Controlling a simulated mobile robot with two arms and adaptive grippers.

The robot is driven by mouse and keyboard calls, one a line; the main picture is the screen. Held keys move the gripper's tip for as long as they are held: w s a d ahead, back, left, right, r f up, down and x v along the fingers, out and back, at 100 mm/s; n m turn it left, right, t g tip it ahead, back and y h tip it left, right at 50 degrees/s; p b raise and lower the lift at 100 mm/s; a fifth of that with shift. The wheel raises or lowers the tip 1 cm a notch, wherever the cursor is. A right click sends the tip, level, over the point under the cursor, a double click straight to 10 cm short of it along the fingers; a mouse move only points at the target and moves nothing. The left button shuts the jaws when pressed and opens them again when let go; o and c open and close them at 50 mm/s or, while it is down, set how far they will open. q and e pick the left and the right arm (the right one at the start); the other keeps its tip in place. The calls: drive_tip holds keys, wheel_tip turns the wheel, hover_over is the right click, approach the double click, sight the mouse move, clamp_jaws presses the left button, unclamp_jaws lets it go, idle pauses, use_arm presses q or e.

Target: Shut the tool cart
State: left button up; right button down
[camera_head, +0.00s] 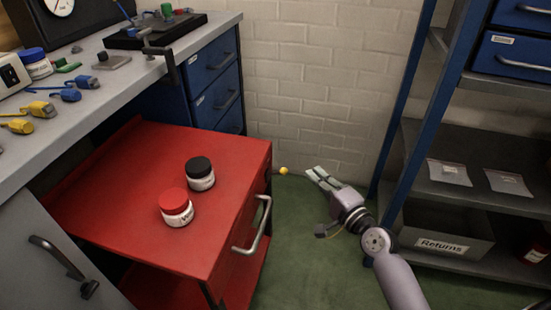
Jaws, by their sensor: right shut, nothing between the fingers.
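The red tool cart (117,208) stands beside the grey workbench, with a silver bar handle (256,226) on its right-hand side. A black-lidded jar (200,174) and a red-lidded jar (176,207) stand upright on its top. Below the handle I see an open space with a red surface in it; how far any drawer is out, I cannot tell. My right gripper (318,175) is shut and empty, to the right of the cart and apart from the handle, pointing up and left. My left gripper is not in view.
The workbench (88,108) with several small tools runs along the left, with blue drawers (213,58) behind the cart. A blue-framed shelf unit with a "Returns" bin (443,246) stands right. A small yellow round thing (283,170) shows near the cart. Green floor lies between.

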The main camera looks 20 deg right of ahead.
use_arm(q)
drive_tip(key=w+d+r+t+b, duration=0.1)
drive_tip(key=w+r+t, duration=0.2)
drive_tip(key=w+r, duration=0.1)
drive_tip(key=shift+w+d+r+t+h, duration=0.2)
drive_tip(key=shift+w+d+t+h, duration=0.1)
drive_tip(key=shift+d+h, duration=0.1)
use_arm(e)
drive_tip(key=w+a, duration=0.5)
drive_tip(key=w, duration=0.7)
drive_tip(key=shift+a, duration=0.15)
